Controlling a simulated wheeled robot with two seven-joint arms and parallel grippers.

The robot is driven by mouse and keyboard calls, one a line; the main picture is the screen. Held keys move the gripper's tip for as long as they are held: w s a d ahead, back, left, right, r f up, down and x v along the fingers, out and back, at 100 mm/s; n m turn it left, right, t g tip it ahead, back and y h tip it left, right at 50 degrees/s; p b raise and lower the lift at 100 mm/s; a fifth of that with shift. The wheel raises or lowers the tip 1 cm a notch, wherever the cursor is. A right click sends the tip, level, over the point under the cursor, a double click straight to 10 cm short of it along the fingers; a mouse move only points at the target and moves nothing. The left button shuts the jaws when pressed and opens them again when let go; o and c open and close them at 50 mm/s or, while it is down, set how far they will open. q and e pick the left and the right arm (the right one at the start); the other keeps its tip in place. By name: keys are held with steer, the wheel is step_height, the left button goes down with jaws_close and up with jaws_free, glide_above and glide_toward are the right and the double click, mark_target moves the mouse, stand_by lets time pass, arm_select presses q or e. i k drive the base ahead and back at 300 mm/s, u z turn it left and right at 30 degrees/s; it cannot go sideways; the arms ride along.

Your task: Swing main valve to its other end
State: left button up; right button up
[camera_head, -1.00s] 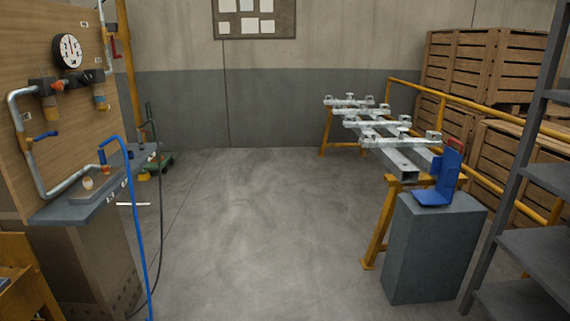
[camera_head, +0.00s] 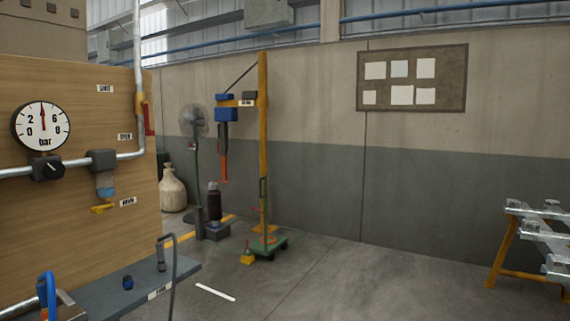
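A red lever (camera_head: 150,117) hangs down along the vertical metal pipe (camera_head: 138,60) at the right edge of the wooden board (camera_head: 60,230). A yellow handle (camera_head: 101,208) sits lower, under a filter with a blue bowl (camera_head: 105,186). The round pressure gauge (camera_head: 41,126) has a red needle pointing up. Neither of my grippers is in view.
A grey ledge (camera_head: 140,280) juts out below the board, with a hose on it. A yellow post with a hanging tool (camera_head: 223,150), a fan (camera_head: 194,122) and a green trolley (camera_head: 266,243) stand behind. Metal rails (camera_head: 545,222) are at right.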

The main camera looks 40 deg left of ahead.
mark_target(148, 133)
steer(key=i, duration=1)
steer(key=u, duration=3.05)
